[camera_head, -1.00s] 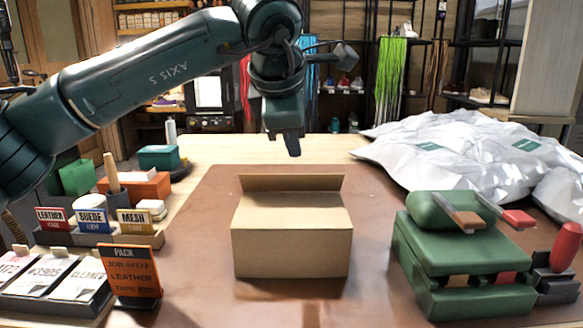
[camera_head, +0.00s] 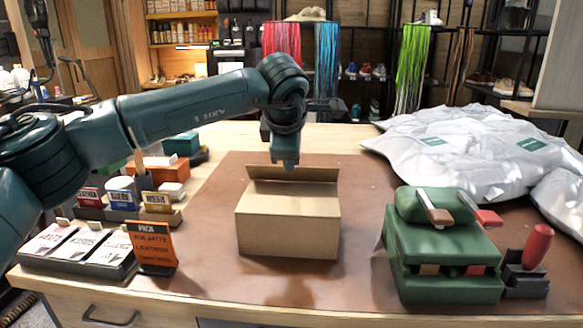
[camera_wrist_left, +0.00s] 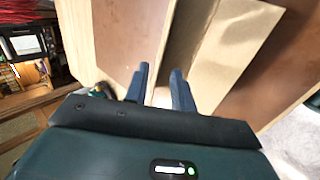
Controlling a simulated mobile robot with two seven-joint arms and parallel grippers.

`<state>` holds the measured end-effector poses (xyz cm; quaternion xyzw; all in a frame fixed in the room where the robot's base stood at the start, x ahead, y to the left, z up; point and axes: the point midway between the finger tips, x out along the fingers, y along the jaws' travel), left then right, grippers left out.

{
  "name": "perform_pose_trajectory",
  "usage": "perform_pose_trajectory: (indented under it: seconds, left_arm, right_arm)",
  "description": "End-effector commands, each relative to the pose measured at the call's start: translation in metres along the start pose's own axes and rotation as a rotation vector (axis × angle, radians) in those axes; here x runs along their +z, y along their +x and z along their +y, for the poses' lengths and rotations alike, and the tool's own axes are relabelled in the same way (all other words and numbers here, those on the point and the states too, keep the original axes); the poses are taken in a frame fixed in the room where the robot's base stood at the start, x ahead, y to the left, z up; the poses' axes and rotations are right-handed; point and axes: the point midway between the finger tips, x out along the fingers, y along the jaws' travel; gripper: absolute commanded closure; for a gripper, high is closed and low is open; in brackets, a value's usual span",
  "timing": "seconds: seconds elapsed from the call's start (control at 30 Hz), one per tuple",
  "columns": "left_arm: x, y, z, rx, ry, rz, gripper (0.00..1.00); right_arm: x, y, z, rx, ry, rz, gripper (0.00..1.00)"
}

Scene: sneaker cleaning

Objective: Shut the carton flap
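The brown cardboard carton (camera_head: 287,230) stands on the brown mat (camera_head: 210,250) in the middle of the table. Its rear flap (camera_head: 315,175) sticks up along the far edge of its top. My left gripper (camera_head: 285,167) points down at the middle of that flap, just behind or above it; contact cannot be told. In the left wrist view the two fingers (camera_wrist_left: 161,83) are a little apart with nothing visibly gripped. The flap (camera_wrist_left: 187,40) and carton (camera_wrist_left: 240,50) lie just beyond the fingertips. My right gripper is not in view.
A green padded press-like device (camera_head: 442,255) stands right of the carton. White plastic bags (camera_head: 460,150) lie at the back right. Left are an orange sign (camera_head: 152,247), a card tray (camera_head: 90,250) and small labelled boxes (camera_head: 122,198). The mat in front of the carton is clear.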

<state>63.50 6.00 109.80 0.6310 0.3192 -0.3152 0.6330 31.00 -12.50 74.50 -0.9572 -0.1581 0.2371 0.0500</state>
Motion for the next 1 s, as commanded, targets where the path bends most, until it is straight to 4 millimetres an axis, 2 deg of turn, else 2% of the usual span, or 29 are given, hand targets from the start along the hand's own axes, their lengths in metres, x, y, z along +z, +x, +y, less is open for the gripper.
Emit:
perform_pose_trajectory:
  seconds: [0.03, 0.2, 0.4, 0.73, 1.0]
  left_arm:
    - [0.000, 0.011, -0.001, -0.004, 0.001, 0.001, 0.75]
    - [0.000, 0.041, -0.001, -0.002, 0.000, 0.002, 0.75]
    - [0.000, 0.060, 0.000, 0.000, 0.000, -0.001, 0.75]
    - [0.000, 0.063, 0.000, 0.001, 0.001, 0.000, 0.75]
    - [0.000, 0.063, 0.000, 0.001, 0.001, -0.001, 0.96]
  right_arm:
    - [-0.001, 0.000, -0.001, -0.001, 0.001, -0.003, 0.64]
    - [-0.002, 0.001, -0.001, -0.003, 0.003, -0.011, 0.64]
    - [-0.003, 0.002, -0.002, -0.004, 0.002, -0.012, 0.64]
    - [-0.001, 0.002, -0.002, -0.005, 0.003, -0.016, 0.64]
    - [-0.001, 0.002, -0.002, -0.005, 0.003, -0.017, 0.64]
